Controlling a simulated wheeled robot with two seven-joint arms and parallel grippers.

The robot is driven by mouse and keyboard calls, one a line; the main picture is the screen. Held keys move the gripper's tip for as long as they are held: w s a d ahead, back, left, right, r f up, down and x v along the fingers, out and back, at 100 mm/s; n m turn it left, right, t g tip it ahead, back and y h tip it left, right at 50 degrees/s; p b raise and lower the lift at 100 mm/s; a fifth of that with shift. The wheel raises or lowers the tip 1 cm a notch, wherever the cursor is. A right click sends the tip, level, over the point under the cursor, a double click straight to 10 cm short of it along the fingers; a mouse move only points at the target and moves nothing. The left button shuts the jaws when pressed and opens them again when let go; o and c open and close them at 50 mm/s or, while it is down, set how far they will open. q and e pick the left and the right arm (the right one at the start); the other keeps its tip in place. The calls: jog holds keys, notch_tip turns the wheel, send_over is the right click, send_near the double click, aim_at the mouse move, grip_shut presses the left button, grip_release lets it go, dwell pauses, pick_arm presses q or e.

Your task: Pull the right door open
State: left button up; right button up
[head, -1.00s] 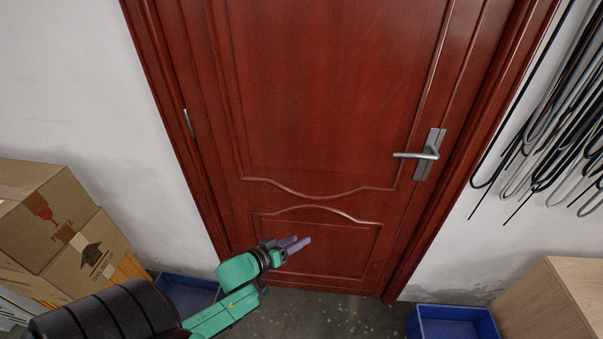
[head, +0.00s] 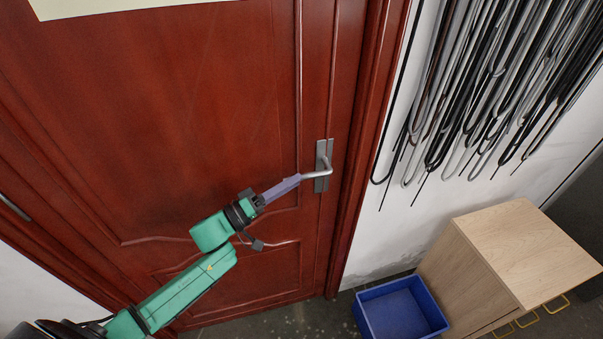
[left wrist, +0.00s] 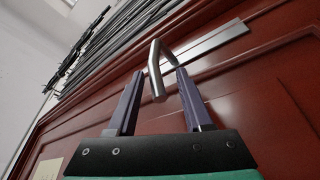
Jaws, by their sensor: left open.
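The red wooden door (head: 180,110) fills the left and middle of the head view and looks shut in its frame. Its silver lever handle (head: 318,174) sits on a metal plate near the door's right edge. My left gripper (head: 297,180) is at the free end of the lever. In the left wrist view the handle (left wrist: 156,70) reaches between the two open fingers of my left gripper (left wrist: 155,85), with gaps showing beside it. The fingers are not closed on it. My right gripper is not in view.
A blue bin (head: 402,311) stands on the floor right of the door, beside a light wooden cabinet (head: 520,250). Several black and grey cables (head: 480,80) hang on the white wall at right. A pale sheet (head: 95,5) is on the door's upper part.

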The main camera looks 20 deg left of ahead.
pick_arm(q)
jog(key=x, duration=0.3)
jog(key=shift+d+r, duration=0.15)
jog(key=shift+d, duration=0.1)
grip_shut()
dwell(1.1)
